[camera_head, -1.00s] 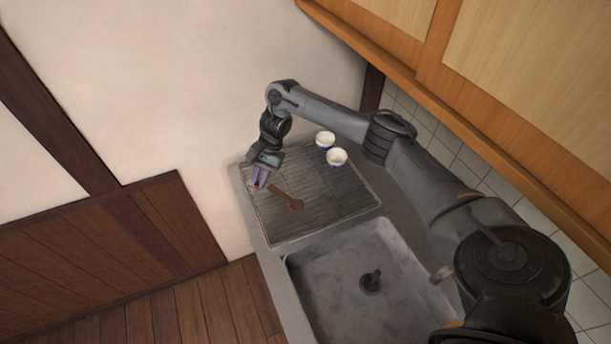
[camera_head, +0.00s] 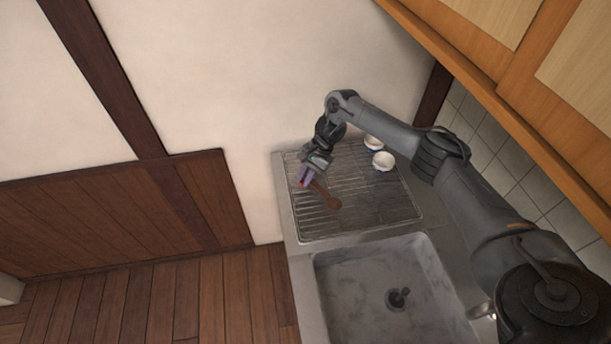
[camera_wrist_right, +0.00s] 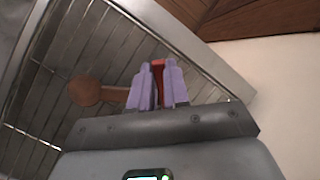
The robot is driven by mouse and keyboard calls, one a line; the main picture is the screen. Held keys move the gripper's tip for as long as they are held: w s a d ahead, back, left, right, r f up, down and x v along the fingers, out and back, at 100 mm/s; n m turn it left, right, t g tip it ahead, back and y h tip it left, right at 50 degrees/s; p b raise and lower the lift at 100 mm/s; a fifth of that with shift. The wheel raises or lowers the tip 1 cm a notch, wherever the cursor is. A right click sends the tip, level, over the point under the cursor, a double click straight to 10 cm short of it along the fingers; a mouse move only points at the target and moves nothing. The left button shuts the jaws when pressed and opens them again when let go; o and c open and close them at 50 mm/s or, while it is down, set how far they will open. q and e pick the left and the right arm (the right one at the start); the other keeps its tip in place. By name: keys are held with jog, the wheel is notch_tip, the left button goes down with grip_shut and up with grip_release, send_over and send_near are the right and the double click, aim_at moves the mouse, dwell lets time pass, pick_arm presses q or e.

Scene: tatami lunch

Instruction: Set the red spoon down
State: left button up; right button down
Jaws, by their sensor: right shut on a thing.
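The red spoon shows only as a small red piece (camera_wrist_right: 158,68) between the purple fingers of my right gripper (camera_wrist_right: 158,88) in the wrist view. A red spot (camera_head: 303,182) also shows at the fingertips in the head view. My right gripper (camera_head: 308,176) is shut on it, low over the left part of the wire drying rack (camera_head: 375,212). The rest of the red spoon is hidden by the fingers; I cannot tell whether it touches the rack. My left gripper is not in view.
A brown spoon (camera_head: 329,201) lies on the rack, its handle reaching close to my right fingers. Two white-and-blue bowls, one nearer (camera_head: 383,161) and one farther (camera_head: 373,143), stand at the back. The sink (camera_head: 370,285) is in front. The rack's right part is clear.

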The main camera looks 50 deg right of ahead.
jog(key=shift+f, duration=0.1)
jog(key=c, duration=1.1)
grip_release()
jog(key=shift+v, duration=0.8)
jog(key=w+p+v, duration=0.1)
jog(key=v, duration=0.5)
jog(key=shift+s+p, duration=0.4)
jog(key=shift+s, duration=0.1)
